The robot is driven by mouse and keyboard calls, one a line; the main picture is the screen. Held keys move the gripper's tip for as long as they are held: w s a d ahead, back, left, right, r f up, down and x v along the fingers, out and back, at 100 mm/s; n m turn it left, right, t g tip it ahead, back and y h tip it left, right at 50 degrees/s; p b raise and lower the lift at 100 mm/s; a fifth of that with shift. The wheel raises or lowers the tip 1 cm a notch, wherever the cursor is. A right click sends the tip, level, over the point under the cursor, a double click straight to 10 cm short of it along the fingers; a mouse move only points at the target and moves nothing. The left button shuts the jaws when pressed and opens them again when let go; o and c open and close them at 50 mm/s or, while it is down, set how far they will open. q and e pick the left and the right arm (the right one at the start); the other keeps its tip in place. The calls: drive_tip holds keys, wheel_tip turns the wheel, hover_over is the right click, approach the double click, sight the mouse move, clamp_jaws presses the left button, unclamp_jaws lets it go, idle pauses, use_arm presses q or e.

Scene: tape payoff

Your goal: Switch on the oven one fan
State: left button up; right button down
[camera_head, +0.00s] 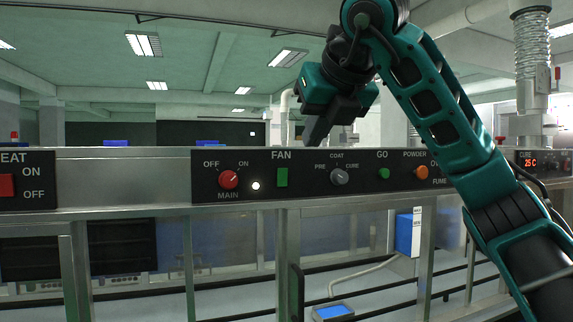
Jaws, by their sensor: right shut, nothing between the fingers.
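The green FAN switch (282,178) is on a black control panel (316,195), right of the red MAIN knob (228,180) and a lit white lamp (256,186). Whether the switch is on or off is too small to tell, and no oven number is readable. My right gripper (313,138) is shut and empty. In the picture its fingertips are above the panel's top edge, up and to the right of the FAN switch, with no visible contact. My left gripper is not in view.
The same panel has a grey PRE/COAT/CURE knob (339,177), a green GO button (384,174) and an orange POWDER/FUME knob (421,172). Another panel at left has a red switch (6,186). A CURE display (530,162) reads 25 C. Metal posts and rails stand below.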

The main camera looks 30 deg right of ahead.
drive_tip(key=shift+f, duration=0.1)
approach(282, 176)
drive_tip(key=x, duration=0.2)
drive_tip(key=p+x, duration=0.1)
drive_tip(key=x, duration=0.2)
drive_tip(key=shift+s+f, duration=0.25)
drive_tip(key=shift+w+d, duration=0.15)
drive_tip(key=shift+w, duration=0.4)
